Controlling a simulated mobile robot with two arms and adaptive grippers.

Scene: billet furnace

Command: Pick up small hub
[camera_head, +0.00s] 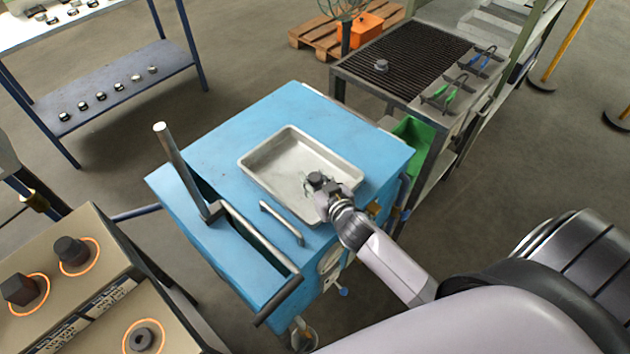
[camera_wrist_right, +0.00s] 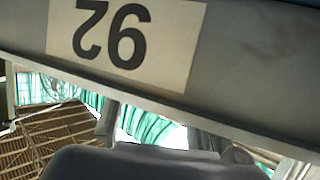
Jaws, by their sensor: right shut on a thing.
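My right gripper (camera_head: 318,188) reaches in from the lower right over the front right part of a shallow metal tray (camera_head: 262,170). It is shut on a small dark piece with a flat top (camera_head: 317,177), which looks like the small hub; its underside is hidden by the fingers. I cannot tell whether it touches the tray floor. In the right wrist view a grey surface with a pale, upside-down number label (camera_wrist_right: 125,35) fills the top, and the piece is not clear there. My left gripper is not in view.
The tray lies on a blue cart (camera_head: 215,155) with an upright handle (camera_head: 180,165). At lower left, a beige block (camera_head: 95,225) carries dark parts in glowing orange rings. A dark grate table (camera_head: 405,55) holds a small grey part (camera_head: 381,66) and pliers. A shelf (camera_head: 120,85) holds several small parts.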

